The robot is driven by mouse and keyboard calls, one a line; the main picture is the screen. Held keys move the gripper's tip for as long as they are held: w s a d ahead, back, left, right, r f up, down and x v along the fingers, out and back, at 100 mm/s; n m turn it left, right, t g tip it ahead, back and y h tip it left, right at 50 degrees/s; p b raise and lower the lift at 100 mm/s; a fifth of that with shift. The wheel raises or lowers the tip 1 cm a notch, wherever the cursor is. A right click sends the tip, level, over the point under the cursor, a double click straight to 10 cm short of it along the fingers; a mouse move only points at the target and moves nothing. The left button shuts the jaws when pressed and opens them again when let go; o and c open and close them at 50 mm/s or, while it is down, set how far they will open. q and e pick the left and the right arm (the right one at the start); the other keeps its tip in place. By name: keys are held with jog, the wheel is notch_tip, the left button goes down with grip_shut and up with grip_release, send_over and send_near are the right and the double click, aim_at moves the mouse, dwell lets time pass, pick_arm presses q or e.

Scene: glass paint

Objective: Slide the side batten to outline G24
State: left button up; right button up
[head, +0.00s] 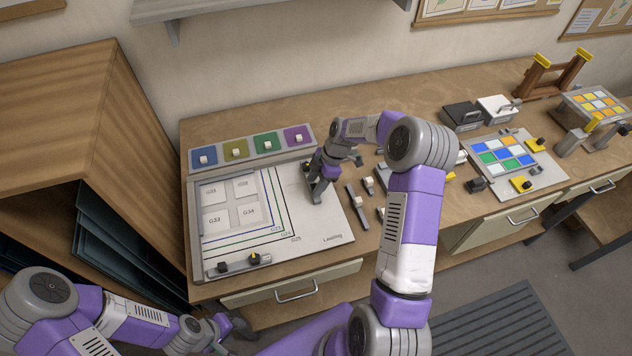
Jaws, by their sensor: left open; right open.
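The pale leading board (325,222) lies on the bench. It has nested outlines in blue, green and black at its lower right corner; small labels there look like G23, G24 and G25. The green line seems to carry G24. My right gripper (318,192) is open and points down at the board's upper right part, right of the outlines. It covers most of what is there, probably the side batten; I cannot tell whether it touches it. My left gripper (246,328) is open, low in front of the bench.
Four pale tiles, one marked G34 (249,211), lie inside the outlines. A strip of coloured squares with white knobs (252,146) is behind the board. Loose grey bars (357,206) lie right of it, partly behind my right arm. A wooden cabinet (90,110) stands left.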

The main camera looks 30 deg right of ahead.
pick_arm(q)
jog(key=shift+s, duration=0.1)
pick_arm(e)
jog(key=shift+s+f, duration=0.1)
jog(key=shift+f, duration=0.05)
jog(key=shift+c, duration=0.5)
grip_shut()
